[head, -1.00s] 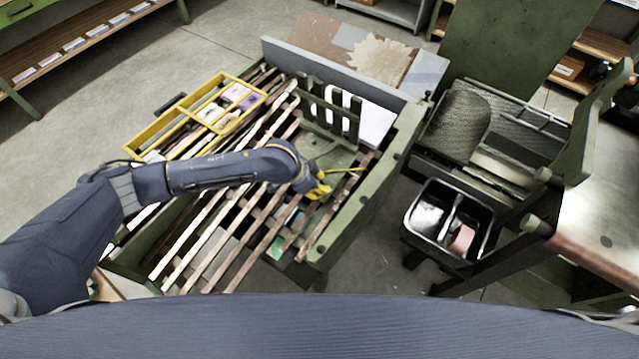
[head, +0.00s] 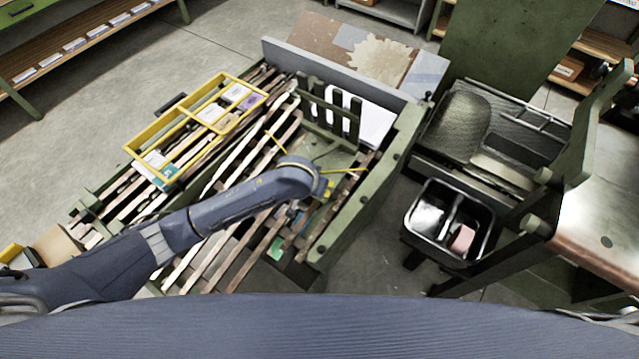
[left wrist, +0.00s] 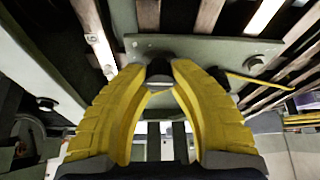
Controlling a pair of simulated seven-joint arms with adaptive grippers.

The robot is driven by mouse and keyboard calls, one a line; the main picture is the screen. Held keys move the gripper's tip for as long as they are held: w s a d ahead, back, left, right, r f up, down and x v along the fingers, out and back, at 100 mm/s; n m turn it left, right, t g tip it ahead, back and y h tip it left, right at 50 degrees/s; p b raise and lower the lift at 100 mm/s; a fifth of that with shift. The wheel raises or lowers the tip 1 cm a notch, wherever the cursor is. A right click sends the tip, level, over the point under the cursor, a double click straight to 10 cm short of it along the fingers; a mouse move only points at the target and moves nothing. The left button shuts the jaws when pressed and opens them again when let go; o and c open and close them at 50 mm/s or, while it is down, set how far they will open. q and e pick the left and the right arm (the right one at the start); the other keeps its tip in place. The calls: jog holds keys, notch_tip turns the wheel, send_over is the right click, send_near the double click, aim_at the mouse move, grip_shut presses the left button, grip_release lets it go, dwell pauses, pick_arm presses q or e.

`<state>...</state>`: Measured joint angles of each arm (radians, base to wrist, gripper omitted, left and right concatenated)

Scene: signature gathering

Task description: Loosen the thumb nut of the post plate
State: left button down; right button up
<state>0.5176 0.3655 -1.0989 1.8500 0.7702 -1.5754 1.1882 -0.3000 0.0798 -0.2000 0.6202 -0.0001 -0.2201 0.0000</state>
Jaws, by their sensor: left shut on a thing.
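In the left wrist view, the post plate (left wrist: 205,47) is a grey-green flat plate with bolt heads near its ends. The thumb nut (left wrist: 159,71) is a small dark knob at the plate's near edge. My left gripper (left wrist: 160,66) has its two yellow fingers closed on the nut, one on each side; the fingertips hide part of it. In the head view my left gripper (head: 327,188) is over the green frame's right part, and my wrist hides the nut. My right gripper is in neither view.
A yellow divided tray (head: 133,150) lies on the wooden slats left of my arm. Thin yellow strands (head: 345,170) stick out near the gripper. A black two-part tub (head: 410,215) stands to the right. The green side rail (head: 365,200) runs close beside my gripper.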

pick_arm(q)
jog(key=shift+w, duration=0.1)
dwell(0.5)
jog(key=c, duration=1.1)
grip_release()
jog(key=shift+o, duration=0.2)
jog(key=v, duration=1.2)
jog(key=shift+d, duration=0.15)
